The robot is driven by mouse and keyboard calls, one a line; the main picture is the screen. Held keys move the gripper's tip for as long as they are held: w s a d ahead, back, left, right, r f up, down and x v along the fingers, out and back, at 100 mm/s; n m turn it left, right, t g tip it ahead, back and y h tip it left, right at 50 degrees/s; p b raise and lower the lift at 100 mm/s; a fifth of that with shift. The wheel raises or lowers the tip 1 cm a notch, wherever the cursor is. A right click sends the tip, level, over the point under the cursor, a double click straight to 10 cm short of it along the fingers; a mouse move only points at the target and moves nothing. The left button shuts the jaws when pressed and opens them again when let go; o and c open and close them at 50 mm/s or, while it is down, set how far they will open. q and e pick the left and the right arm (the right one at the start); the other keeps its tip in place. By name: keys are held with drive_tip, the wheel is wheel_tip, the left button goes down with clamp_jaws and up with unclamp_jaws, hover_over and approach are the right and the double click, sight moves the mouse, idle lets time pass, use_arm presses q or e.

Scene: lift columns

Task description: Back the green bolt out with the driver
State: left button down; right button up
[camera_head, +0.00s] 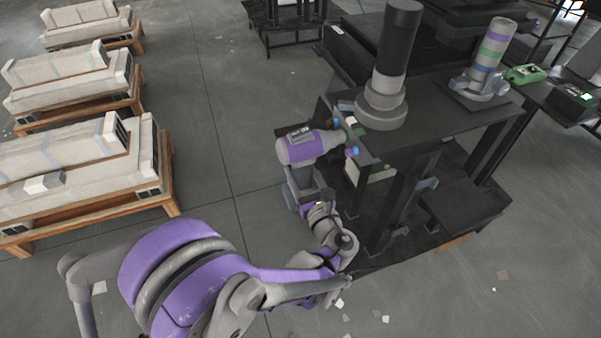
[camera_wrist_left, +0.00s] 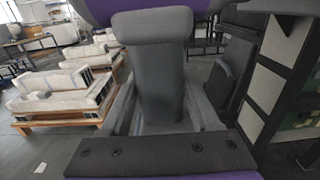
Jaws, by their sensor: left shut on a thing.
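The driver (camera_head: 303,148), purple and grey, is held level with its nose against the side of the dark stand. My left gripper (camera_head: 300,185) is shut on its grey handle, below the body. The handle also fills the middle of the left wrist view (camera_wrist_left: 162,80), between the fingers. A small green part (camera_head: 348,135), likely the green bolt, shows at the driver's nose; its head is mostly hidden, and contact is unclear. My right gripper is not in view.
The dark stand (camera_head: 440,120) carries a tall black-and-grey column (camera_head: 393,55) and a shorter striped column (camera_head: 490,50). Wooden pallets with pale beams (camera_head: 80,175) stand at left. The floor between pallets and stand is mostly clear.

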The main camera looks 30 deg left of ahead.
use_arm(q)
drive_tip(key=shift+w+d, duration=0.15)
drive_tip(key=shift+w, duration=0.05)
idle(0.4)
drive_tip(key=shift+s+a, duration=0.4)
drive_tip(key=shift+s, duration=0.1)
idle(2.3)
drive_tip(key=shift+s+a, duration=1.65)
drive_tip(key=shift+s, duration=0.3)
drive_tip(key=shift+s+a, duration=1.3)
drive_tip(key=shift+s, duration=0.2)
